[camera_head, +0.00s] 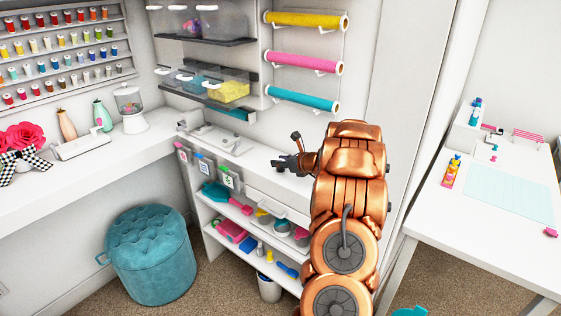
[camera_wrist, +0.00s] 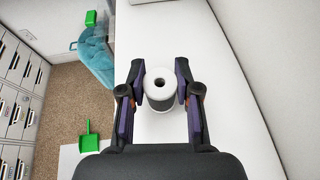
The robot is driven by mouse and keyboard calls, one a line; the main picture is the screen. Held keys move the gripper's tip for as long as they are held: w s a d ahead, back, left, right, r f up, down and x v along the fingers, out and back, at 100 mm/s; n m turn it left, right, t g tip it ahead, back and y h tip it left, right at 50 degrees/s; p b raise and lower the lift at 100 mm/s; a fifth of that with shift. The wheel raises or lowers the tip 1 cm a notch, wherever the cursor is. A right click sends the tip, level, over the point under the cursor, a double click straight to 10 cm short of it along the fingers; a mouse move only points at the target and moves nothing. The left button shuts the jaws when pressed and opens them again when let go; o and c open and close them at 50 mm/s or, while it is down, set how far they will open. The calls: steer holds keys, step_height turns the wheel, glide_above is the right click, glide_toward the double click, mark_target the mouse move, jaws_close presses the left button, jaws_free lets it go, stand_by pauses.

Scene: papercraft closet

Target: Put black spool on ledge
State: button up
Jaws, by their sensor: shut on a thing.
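The black spool (camera_wrist: 159,100) shows in the wrist view as a small cylinder with a white rim, a dark hole on top and dark grey thread. It stands upright between the two fingers of my gripper (camera_wrist: 159,72), which is shut on it. A white surface lies below the spool; I cannot tell if they touch. In the head view my gripper (camera_head: 286,164) is over the white ledge (camera_head: 262,168) under the wall rolls. The spool cannot be made out there.
A white machine (camera_head: 215,138) sits on the ledge left of my gripper. Paper rolls (camera_head: 300,62) and bins (camera_head: 205,85) hang above. A teal stool (camera_head: 150,255) stands at lower left. A white table (camera_head: 490,250) is at right. Spool racks (camera_head: 65,50) are on the left wall.

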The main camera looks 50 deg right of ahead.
steer(key=shift+f, duration=0.1)
steer(key=o, duration=0.9)
steer(key=shift+c, duration=0.2)
steer(key=b+v, duration=0.3)
steer(key=v, duration=0.9)
steer(key=shift+d, duration=0.1)
